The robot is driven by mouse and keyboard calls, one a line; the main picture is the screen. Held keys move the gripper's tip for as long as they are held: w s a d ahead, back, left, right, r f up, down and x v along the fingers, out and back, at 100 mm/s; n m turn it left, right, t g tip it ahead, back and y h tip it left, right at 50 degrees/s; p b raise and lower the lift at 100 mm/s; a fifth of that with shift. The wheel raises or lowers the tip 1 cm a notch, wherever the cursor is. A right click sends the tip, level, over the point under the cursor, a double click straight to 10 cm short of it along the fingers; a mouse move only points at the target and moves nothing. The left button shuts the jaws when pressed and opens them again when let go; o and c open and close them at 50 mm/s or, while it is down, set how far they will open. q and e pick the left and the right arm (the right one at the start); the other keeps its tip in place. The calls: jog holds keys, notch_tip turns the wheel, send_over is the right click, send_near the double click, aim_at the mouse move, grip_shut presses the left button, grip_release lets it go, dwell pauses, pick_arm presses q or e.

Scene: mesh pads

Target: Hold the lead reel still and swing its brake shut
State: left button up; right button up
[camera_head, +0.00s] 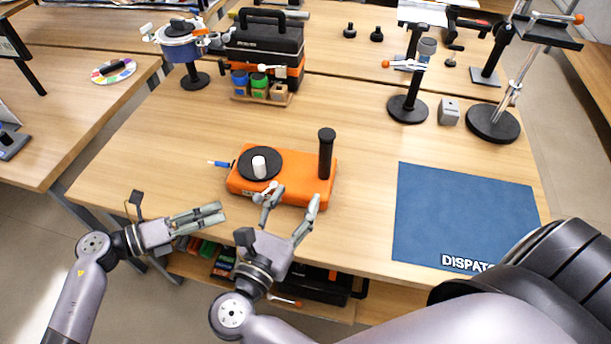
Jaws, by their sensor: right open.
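The lead reel is an orange case (290,192) near the front edge of the table. It carries a black disc (248,170) with a white knob (259,167), an upright black handle (325,155) on its right and a blue-tipped lead (218,163) on its left. I cannot clearly make out the brake. My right gripper (293,194) is open and empty, its fingers spread at the reel's front side; contact is unclear. My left gripper (221,212) is empty, left of and in front of the reel, apart from it; its fingers look close together, their gap unclear.
A blue mat (460,215) lies to the right. Black-based stands (407,109) (493,122) and a small grey block (449,112) stand behind it. A toolbox (265,45) and coloured jars (260,84) are at the back. The table between jars and reel is clear.

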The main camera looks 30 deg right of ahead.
aim_at(323, 150)
jog(key=x, duration=1.6)
jog(key=shift+w+d, duration=0.2)
jog(key=shift+d, duration=0.15)
grip_shut()
jog(key=c, duration=0.7)
grip_release()
grip_shut()
jog(key=shift+a+f, duration=0.1)
jog(key=shift+f, duration=0.15)
dwell(0.3)
